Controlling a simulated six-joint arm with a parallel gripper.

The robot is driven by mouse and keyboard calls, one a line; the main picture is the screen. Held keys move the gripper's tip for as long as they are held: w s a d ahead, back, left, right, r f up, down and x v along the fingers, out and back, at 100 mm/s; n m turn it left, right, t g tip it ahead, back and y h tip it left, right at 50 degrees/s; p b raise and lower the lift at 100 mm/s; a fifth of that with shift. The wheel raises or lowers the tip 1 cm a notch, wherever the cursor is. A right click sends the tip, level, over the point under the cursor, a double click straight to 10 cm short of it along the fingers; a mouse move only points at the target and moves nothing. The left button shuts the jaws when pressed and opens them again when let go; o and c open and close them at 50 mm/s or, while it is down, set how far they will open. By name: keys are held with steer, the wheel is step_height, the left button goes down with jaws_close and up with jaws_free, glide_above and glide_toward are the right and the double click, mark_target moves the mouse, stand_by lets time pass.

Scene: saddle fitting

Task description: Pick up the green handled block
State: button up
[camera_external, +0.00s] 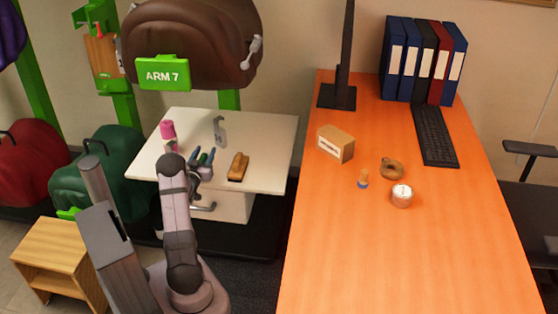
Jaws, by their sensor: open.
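My gripper (202,165) is over the white table (270,135), near its middle, and is open. A small dark green and blue shape (203,154) shows right at my gripper. It may be the green handled block, but it is too small and too partly hidden to tell it from the fingers. I cannot tell whether the fingers touch it. No other green handled block shows clearly on the table.
On the white table, a brown brush-like block (238,167) lies right of my gripper, a grey hook-shaped piece (220,131) stands behind, and a pink cup-like object (167,129) is at the back left. A brown saddle (190,40) hangs behind. An orange desk (400,260) is at right.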

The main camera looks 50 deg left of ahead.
steer(key=shift+w+a, duration=0.2)
jaws_close()
steer(key=shift+r, duration=0.15)
step_height(320, 180, up, 10)
steer(key=p, duration=0.2)
steer(key=shift+p, duration=0.4)
